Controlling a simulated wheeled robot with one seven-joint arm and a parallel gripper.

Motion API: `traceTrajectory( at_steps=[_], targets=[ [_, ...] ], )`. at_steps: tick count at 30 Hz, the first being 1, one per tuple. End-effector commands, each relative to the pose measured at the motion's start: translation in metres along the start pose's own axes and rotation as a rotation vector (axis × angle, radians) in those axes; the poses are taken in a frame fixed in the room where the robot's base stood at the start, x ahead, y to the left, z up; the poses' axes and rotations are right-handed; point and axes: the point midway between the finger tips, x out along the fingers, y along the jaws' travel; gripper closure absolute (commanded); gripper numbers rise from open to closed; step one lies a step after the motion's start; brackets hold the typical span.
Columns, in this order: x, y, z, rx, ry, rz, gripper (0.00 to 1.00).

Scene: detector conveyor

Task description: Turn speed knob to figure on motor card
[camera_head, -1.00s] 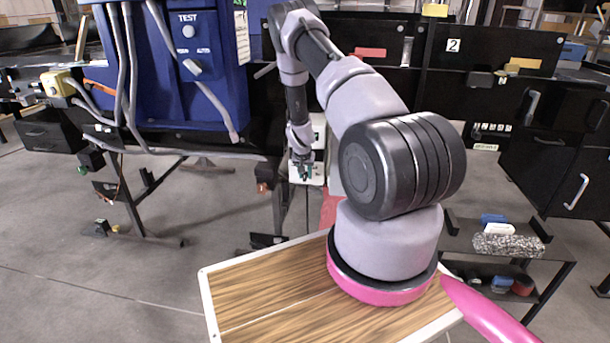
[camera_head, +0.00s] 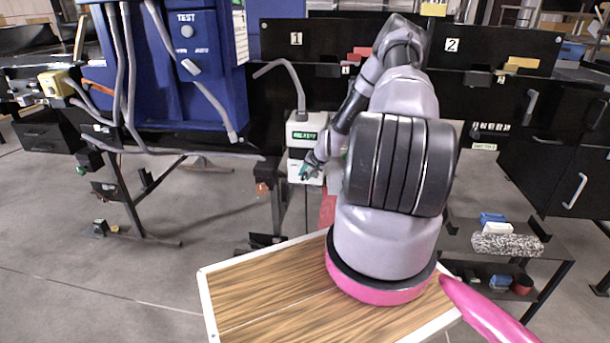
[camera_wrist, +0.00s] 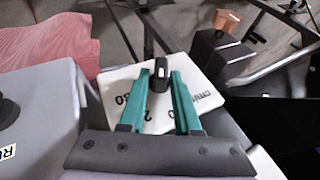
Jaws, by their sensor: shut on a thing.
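The speed knob (camera_wrist: 158,76) is a small black knob with a pale mark, on a white panel (camera_wrist: 205,68) printed with dark figures, among them 30, and lettering that reads like cm/min. My gripper (camera_wrist: 160,80) has teal fingers, which are shut on the knob from either side. In the head view my gripper (camera_head: 308,172) is at the front of the lower white box (camera_head: 294,168); the knob is hidden there. The fingers cover part of the dial, so the knob's setting cannot be read. I cannot make out a motor card.
A white box with a green display (camera_head: 304,134) sits just above, its text too small to read. A blue cabinet (camera_head: 170,90) with a TEST button stands left. A reddish sheet (camera_wrist: 50,45) and a grey box (camera_wrist: 40,120) lie close by in the wrist view.

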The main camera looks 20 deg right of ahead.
Motion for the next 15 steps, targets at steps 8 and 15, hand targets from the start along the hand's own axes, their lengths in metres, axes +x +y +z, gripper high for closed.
traceTrajectory(
  at_steps=[8,15],
  targets=[
    [0.0004,0.0041,0.0001,0.07,0.001,-0.153,1.0],
    [0.0008,0.0047,0.0005,0.103,0.0,-0.239,1.0]
  ],
)
